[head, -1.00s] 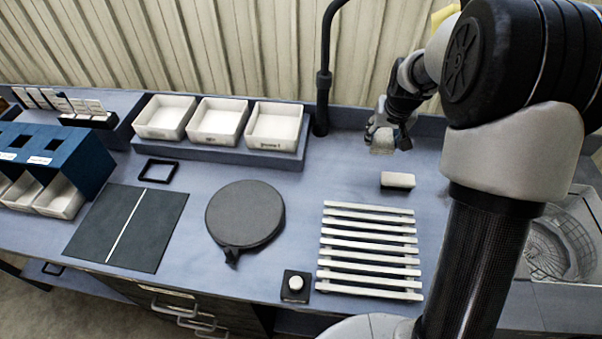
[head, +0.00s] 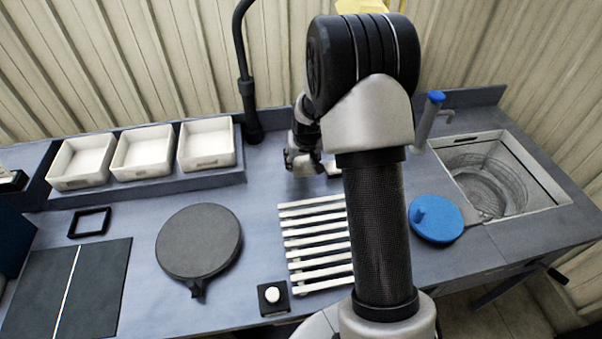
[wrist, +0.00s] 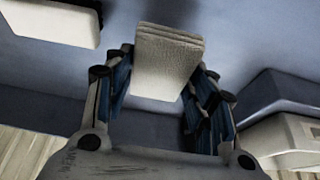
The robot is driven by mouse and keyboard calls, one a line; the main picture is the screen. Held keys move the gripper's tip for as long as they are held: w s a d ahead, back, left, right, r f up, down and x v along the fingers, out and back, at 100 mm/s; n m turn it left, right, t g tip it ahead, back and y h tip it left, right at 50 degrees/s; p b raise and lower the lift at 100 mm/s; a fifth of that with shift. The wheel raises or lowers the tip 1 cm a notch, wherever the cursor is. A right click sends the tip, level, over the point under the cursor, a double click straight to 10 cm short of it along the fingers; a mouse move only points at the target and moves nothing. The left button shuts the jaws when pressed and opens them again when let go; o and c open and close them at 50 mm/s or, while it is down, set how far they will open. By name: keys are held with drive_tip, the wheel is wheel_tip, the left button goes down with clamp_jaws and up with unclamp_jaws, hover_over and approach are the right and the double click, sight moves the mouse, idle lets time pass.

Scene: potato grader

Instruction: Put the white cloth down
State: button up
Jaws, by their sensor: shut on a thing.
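The white cloth (wrist: 167,60) is a folded, pale, woven-looking pad in the wrist view. My gripper (wrist: 160,88) is shut on it, with the blue-lined fingers on both sides and the cloth extending past the fingertips. In the head view my gripper (head: 303,160) hangs over the back of the blue-grey counter, behind the slatted rack; the cloth cannot be made out clearly there. Whether the cloth touches the counter, I cannot tell.
A white block (wrist: 50,18) lies close beside the cloth. A white slatted rack (head: 318,245), black round plate (head: 198,242), blue lid (head: 436,218) and sink (head: 497,175) share the counter (head: 262,200). White trays (head: 207,145) stand on a ledge at left.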

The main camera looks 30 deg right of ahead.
drive_tip(key=shift+f+b, duration=0.55)
drive_tip(key=shift+f, duration=1.8)
drive_tip(key=shift+f, duration=0.3)
drive_tip(key=o, duration=1)
